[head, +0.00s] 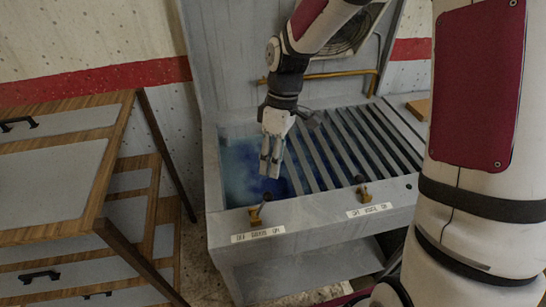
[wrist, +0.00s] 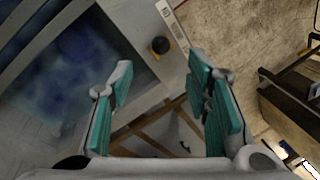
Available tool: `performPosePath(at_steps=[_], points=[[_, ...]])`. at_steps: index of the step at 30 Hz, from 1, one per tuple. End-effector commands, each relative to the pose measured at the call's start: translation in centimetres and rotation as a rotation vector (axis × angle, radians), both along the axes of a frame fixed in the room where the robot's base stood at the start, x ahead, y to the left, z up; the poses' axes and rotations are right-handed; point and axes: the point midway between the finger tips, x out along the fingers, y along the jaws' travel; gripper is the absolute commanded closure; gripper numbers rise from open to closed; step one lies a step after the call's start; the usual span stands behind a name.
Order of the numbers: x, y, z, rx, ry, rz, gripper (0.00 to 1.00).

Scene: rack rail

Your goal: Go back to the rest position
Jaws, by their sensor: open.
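My gripper (head: 270,165) hangs pointing down over the open left part of a grey metal rack station (head: 320,212), above its blue-stained basin (head: 238,175). In the wrist view my gripper (wrist: 160,100) shows two teal-padded fingers spread apart with nothing between them. A lever with a dark knob (head: 262,205) stands on the station's front edge, below and left of the gripper in the head view. The dark knob also shows between the fingers in the wrist view (wrist: 160,45), some way beyond them.
Slanted grey slats (head: 345,145) cover the basin's right part. A second lever (head: 362,190) stands on the front edge above a label (head: 369,210). A wooden-framed drawer cabinet (head: 60,170) stands at left. A fan (head: 350,35) and yellow pipe (head: 330,75) are behind.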

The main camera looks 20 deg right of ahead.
Motion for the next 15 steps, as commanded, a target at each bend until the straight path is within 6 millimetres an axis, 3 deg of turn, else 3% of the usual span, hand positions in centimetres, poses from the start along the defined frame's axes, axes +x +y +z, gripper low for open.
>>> performPosePath(at_steps=[8,11,15], points=[[-0.1,-0.1,0.4,-0.009,-0.008,-0.01,0.56],[-0.4,-0.6,1.9,-0.038,-0.034,-0.046,0.56],[-1.7,-1.6,5.6,-0.103,-0.101,-0.149,0.56]])
